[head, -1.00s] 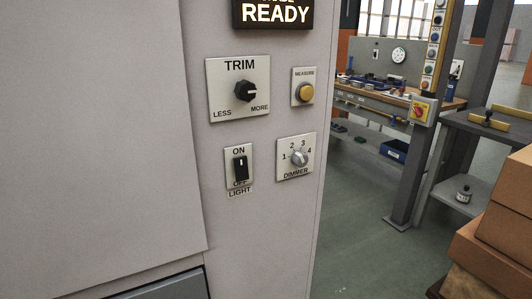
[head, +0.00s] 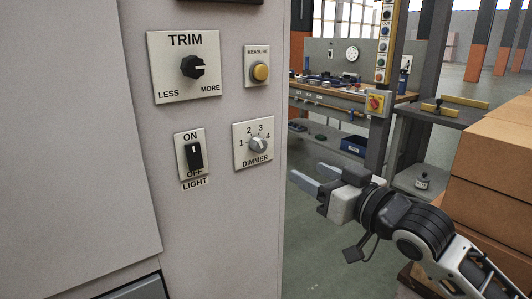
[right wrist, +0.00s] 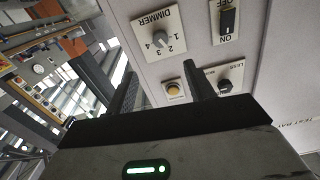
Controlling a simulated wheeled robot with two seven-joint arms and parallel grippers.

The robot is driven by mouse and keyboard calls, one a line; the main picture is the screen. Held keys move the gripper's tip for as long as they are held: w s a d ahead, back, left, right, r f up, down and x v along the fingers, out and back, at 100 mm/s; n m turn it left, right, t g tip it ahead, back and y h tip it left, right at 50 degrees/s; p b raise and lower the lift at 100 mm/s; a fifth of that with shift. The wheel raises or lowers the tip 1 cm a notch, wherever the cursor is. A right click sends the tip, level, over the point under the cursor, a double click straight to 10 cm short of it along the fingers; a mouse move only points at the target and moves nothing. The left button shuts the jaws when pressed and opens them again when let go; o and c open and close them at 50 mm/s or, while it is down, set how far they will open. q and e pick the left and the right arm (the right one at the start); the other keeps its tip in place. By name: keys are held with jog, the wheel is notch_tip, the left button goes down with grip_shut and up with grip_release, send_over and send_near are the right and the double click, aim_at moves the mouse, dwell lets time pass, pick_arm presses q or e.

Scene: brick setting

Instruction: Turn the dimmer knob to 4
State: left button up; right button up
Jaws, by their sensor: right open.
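The dimmer knob (head: 258,144) is a small grey knob on a pale square plate (head: 241,160) marked 1 to 4, on the machine's front panel. It is too small to read surely which number it points at. It also shows, turned about, in the right wrist view (right wrist: 160,39). My right gripper (head: 312,178) is open and empty, to the right of the plate and a little lower, apart from the knob. Its two dark fingers (right wrist: 157,85) show in the right wrist view with nothing between them. My left gripper is not in view.
Close by on the panel are the trim knob (head: 193,67), the yellow measure button (head: 260,72) and the light switch (head: 194,156). Cardboard boxes (head: 490,165) stand at the right, beside my right arm. A workbench (head: 400,97) stands farther back.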

aim_at(262, 147)
jog(key=x, duration=1.5)
jog(key=c, duration=1)
